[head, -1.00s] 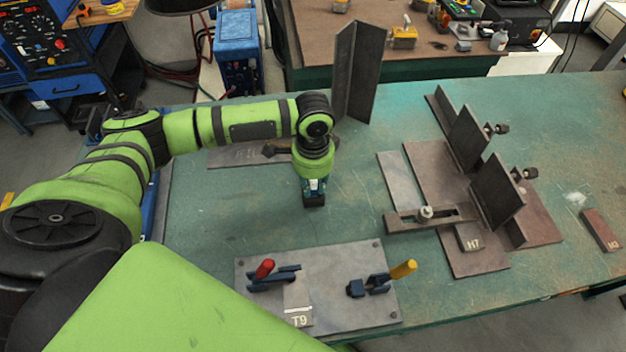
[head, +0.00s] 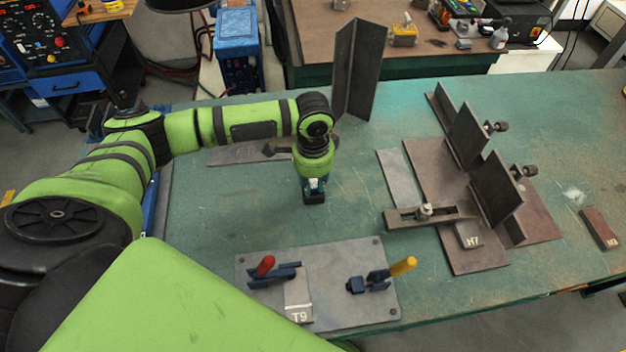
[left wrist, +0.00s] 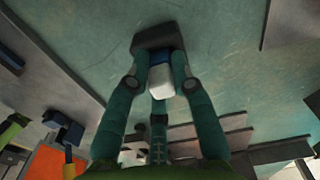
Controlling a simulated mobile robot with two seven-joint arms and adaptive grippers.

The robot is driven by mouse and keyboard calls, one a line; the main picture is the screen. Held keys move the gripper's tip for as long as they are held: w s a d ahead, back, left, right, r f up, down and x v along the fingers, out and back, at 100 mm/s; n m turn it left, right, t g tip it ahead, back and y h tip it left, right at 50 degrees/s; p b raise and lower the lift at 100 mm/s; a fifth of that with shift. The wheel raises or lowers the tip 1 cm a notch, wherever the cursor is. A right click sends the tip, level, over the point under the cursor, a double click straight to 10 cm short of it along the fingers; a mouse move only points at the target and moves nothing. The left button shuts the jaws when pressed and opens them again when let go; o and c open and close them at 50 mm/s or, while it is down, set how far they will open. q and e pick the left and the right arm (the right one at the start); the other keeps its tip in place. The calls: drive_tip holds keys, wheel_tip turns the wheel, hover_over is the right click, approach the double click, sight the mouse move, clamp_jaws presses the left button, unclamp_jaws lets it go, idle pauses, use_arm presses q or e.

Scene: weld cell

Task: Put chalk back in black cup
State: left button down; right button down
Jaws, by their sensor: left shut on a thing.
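My left gripper (head: 314,186) points down over the middle-left of the green table. A little of the white chalk (head: 316,184) also shows in the head view. A small black cup (head: 314,198) is right at the fingertips; it also shows beyond the chalk in the left wrist view (left wrist: 158,36). Whether the chalk is inside the cup is hidden. My right gripper is not in view.
A grey plate with red and yellow toggle clamps (head: 340,268) lies in front. Tall angle steel (head: 357,70) stands behind the gripper. A fixture with upright plates (head: 497,187) is to the right. The table between the gripper and the front plate is clear.

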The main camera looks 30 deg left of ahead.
use_arm(q)
drive_tip(key=shift+s+f, duration=0.3)
drive_tip(key=shift+f, duration=0.15)
drive_tip(key=c, duration=1.2)
unclamp_jaws()
drive_tip(key=shift+o, duration=1)
drive_tip(key=shift+w+f, duration=0.1)
wheel_tip(320, 180, up, 13)
drive_tip(key=shift+w+f, duration=0.2)
